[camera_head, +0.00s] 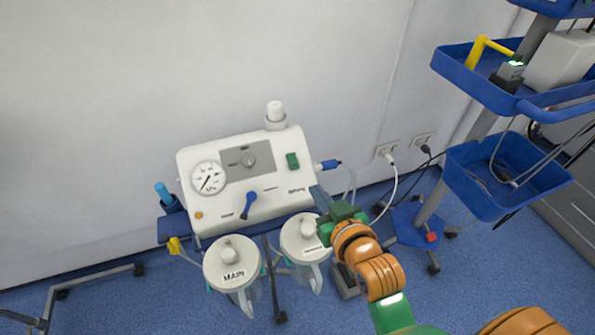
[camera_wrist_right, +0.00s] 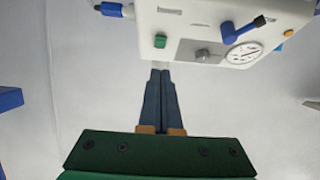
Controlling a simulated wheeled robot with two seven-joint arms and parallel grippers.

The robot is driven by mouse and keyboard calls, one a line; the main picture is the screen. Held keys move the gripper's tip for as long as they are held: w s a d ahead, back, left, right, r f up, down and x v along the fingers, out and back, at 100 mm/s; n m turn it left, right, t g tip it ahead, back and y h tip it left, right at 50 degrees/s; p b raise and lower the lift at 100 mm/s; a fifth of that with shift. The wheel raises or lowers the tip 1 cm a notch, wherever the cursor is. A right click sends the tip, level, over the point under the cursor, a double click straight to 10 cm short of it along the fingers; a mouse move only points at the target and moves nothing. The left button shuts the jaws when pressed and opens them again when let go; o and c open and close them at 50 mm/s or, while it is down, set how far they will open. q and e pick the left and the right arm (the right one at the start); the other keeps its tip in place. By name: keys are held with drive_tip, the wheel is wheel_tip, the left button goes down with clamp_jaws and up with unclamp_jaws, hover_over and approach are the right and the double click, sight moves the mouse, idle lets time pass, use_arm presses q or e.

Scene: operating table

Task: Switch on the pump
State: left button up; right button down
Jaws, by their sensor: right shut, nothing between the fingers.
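The pump (camera_head: 235,185) is a white box on a stand against the wall. Its front has a round gauge (camera_head: 208,178), a grey panel with a knob (camera_head: 249,161), a green switch (camera_head: 292,160) and a blue lever (camera_head: 248,205). My right gripper (camera_head: 318,192) is shut and empty, just right of the pump's lower right side in the head view. In the right wrist view its closed blue fingers (camera_wrist_right: 160,75) point toward the pump (camera_wrist_right: 200,15), with the green switch (camera_wrist_right: 160,41) just beyond the tips. Contact cannot be told. My left gripper is not in view.
Two lidded jars, one labelled MAIN (camera_head: 232,263) and another (camera_head: 302,238), hang below the pump. A cart with blue trays (camera_head: 490,185) stands at the right. Wall sockets (camera_head: 388,150) with plugged cables are between them. The wall left of the pump is clear.

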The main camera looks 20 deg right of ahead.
drive_tip(key=shift+w+a+r+t, duration=0.2)
drive_tip(key=shift+r+t, duration=0.1)
drive_tip(key=shift+r, duration=0.25)
drive_tip(key=shift+w+d, duration=0.1)
drive_tip(key=b, duration=0.1)
approach(293, 163)
drive_tip(key=w, duration=0.1)
drive_tip(key=w+r, duration=0.1)
drive_tip(key=w, duration=0.1)
drive_tip(key=shift+w+r, duration=0.35)
drive_tip(key=shift+r, duration=0.05)
drive_tip(key=shift+w+f+b, duration=0.25)
drive_tip(key=shift+w+f, duration=0.1)
drive_tip(key=shift+f, duration=0.25)
drive_tip(key=shift+w+f+b, duration=0.2)
drive_tip(key=shift+w+f, duration=0.1)
drive_tip(key=shift+f, duration=0.35)
drive_tip(key=shift+w+f, duration=0.3)
drive_tip(key=shift+f, duration=0.15)
